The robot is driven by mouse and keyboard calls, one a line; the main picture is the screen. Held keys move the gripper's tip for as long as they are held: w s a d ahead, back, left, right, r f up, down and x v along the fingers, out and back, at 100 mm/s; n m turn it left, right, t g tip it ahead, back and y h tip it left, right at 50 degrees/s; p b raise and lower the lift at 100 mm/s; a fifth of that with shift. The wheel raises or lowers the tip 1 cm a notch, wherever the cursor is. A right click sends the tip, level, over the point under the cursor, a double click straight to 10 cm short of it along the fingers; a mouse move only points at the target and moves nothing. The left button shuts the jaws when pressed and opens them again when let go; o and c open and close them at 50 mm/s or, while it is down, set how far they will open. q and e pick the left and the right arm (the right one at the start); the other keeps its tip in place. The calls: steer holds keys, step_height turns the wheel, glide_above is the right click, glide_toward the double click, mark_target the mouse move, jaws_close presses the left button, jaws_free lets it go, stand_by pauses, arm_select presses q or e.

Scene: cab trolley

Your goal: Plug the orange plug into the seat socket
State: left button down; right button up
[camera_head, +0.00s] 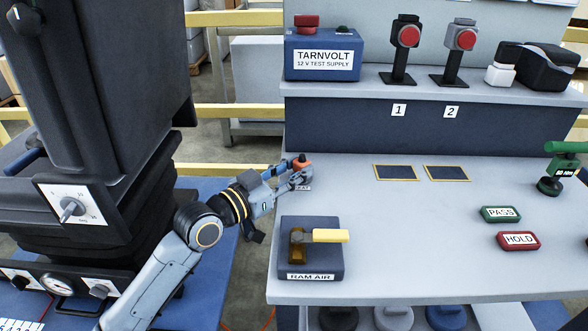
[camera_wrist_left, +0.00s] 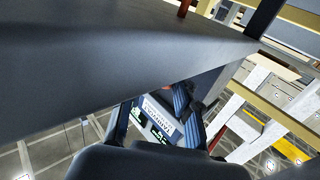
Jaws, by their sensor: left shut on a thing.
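My left gripper (camera_head: 300,174) reaches in from the left over the bench's left edge, in the head view. It is shut on the orange plug (camera_head: 302,162), whose top shows between the fingers. A small white label (camera_head: 304,187) shows just beside the fingertips, too small to read for sure. The seat socket cannot be made out; the gripper may hide it, and I cannot tell whether the plug touches it. The left wrist view shows my left gripper's fingers (camera_wrist_left: 165,125) with a bit of orange between them, partly hidden. My right gripper is not in view.
The RAM AIR box (camera_head: 311,262) with a yellow handle stands near the front. The black seat (camera_head: 105,90) rises at left. The TARNVOLT supply (camera_head: 323,55) and two red-button stands sit on the rear shelf. The bench's middle is mostly clear; PASS (camera_head: 501,214) and HOLD (camera_head: 518,240) blocks lie right.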

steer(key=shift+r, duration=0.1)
arm_select(q)
steer(key=shift+f, duration=0.1)
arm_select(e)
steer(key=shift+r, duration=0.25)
arm_select(q)
steer(key=shift+f, duration=0.1)
